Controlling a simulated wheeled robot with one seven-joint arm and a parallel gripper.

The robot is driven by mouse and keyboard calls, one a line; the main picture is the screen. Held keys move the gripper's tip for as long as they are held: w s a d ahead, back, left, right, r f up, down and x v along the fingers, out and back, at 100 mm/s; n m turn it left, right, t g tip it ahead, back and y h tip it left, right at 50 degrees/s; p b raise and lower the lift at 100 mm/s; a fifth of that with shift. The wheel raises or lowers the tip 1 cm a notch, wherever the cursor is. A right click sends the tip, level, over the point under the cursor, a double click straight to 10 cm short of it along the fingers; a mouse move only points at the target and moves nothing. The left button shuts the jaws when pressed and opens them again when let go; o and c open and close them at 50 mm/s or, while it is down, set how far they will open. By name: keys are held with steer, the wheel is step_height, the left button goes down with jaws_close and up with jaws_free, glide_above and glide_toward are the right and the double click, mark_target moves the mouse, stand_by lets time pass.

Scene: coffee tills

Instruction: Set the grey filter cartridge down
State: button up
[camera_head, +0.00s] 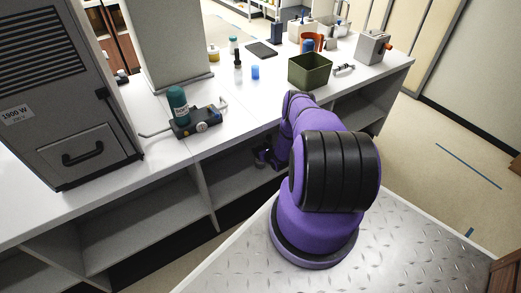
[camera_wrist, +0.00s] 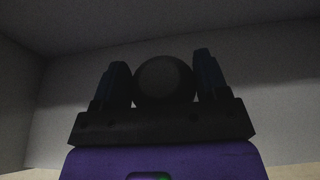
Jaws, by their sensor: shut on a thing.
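My gripper (camera_wrist: 161,72) is shut on the grey filter cartridge (camera_wrist: 164,84), whose dark round end shows between the two fingers in the wrist view. The wrist view is dim, with grey panels around and behind the gripper. In the head view my gripper (camera_head: 262,156) is low, at the open shelf compartment under the white counter. My own arm partly covers that spot, and I cannot make out the cartridge there. I cannot tell whether it touches the shelf board.
A large grey machine (camera_head: 65,100) stands at the left. The shelf bay (camera_head: 150,220) to the left looks empty.

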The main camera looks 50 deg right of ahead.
stand_by(0.3)
steer(key=o, duration=1.5)
steer(key=shift+f, duration=0.1)
steer(key=shift+c, duration=0.2)
steer(key=v, duration=1.2)
